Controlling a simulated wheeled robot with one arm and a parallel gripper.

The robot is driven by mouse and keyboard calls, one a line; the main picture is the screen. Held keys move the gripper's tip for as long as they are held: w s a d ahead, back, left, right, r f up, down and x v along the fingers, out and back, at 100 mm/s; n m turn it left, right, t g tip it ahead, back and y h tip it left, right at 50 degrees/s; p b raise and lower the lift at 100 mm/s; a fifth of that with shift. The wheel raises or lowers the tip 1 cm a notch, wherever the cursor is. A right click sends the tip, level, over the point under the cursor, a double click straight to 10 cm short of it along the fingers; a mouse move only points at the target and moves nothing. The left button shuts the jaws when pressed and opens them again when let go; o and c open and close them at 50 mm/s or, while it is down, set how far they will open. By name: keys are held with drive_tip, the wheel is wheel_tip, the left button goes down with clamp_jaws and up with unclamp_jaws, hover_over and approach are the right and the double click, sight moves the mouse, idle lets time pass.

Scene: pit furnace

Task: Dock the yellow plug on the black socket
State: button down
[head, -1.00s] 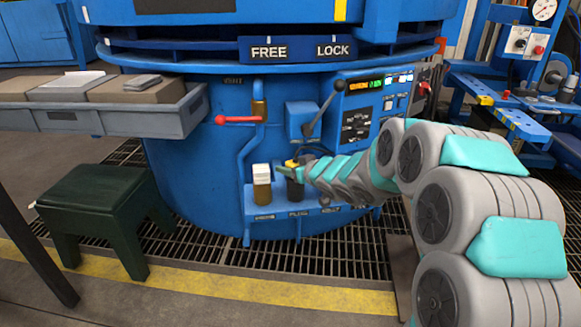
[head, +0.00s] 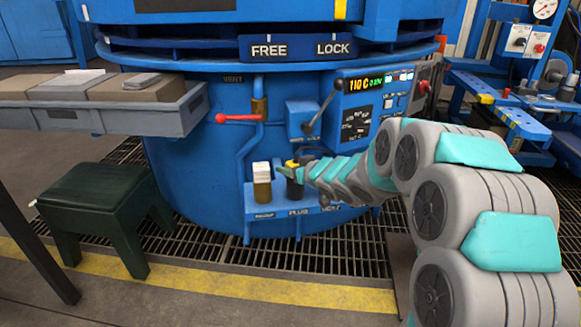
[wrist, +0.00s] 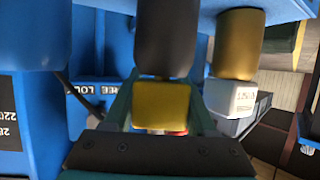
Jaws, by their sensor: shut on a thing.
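The yellow plug (head: 292,163) is at the top of the black socket (head: 295,188), on the blue shelf at the front of the furnace. In the wrist view, which looks upside down, the plug (wrist: 162,104) is between the teal fingers of my gripper (wrist: 163,118), shut on it. The black socket (wrist: 166,40) lines up with the plug, end to end. Whether the plug is seated or only touching cannot be told. In the head view my gripper (head: 291,172) comes in from the right and partly hides the socket.
A brass post with a white block (head: 261,180) stands just left of the socket. A red-handled valve (head: 238,119) and a black lever (head: 322,114) are above. A grey tray with boxes (head: 185,119) and a green stool (head: 95,205) are at left.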

drive_tip(key=shift+f, duration=0.25)
drive_tip(key=c, duration=0.5)
unclamp_jaws()
drive_tip(key=shift+r, duration=0.1)
drive_tip(key=shift+s+d+r, duration=0.3)
drive_tip(key=shift+s+d, duration=0.1)
drive_tip(key=shift+s, duration=0.05)
drive_tip(key=shift+p+v, duration=0.5)
drive_tip(key=shift+v, duration=0.4)
drive_tip(key=p+v, duration=0.3)
drive_tip(key=v, duration=0.5)
drive_tip(key=shift+a+f, duration=0.1)
drive_tip(key=shift+f, duration=0.05)
